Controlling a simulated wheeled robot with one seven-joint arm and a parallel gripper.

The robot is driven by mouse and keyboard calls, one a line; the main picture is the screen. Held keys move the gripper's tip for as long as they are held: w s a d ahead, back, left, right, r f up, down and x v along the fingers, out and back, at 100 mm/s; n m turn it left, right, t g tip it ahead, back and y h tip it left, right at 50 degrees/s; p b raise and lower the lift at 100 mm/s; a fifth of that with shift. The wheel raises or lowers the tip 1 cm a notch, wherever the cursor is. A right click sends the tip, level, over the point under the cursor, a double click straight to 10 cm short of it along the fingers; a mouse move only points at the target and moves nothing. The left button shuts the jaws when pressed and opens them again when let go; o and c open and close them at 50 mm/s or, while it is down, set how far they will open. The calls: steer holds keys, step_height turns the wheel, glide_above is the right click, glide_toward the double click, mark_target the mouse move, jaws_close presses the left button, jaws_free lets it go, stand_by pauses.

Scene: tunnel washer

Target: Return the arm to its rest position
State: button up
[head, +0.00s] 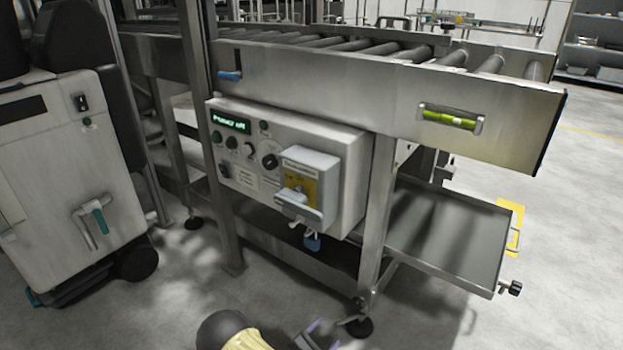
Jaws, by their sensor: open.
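My arm shows only in part at the bottom edge of the head view, as a dark rounded link and a yellow section low over the floor. My gripper (318,337) is at the bottom edge right of it, partly cut off by the frame. Its visible finger parts stand apart, and I see nothing held between them. It is in front of the machine's frame, close in the picture to a black levelling foot (359,327). I cannot tell how far apart they are.
A steel roller conveyor (330,90) crosses above a control box (235,165) with a lit display, knobs and a grey switch unit (308,170). A steel tray (440,235) juts out at right. A white wheeled cabinet (65,170) stands at left. Floor at lower right is clear.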

step_height(320, 180, up, 25)
steer(key=w+d+m+g+y+p, duration=0.2)
steer(key=m+g+y+p, duration=0.5)
steer(key=m, duration=0.7)
steer(key=s+d+r+m+g+y+p, duration=0.15)
steer(key=s+d+r+m+p, duration=0.3)
steer(key=s+r, duration=0.6)
steer(key=s+d+r+m+g+y+p, duration=0.1)
steer(key=s+d+r+m+g+p, duration=0.3)
steer(key=s+r, duration=0.6)
step_height(320, 180, up, 38)
steer(key=w+t+p, duration=0.1)
steer(key=t+p, duration=0.1)
steer(key=p, duration=3.4)
steer(key=shift+w+d, duration=0.2)
steer(key=shift+d, duration=0.25)
steer(key=shift+f+m+t, duration=0.15)
steer(key=shift+m+t, duration=0.1)
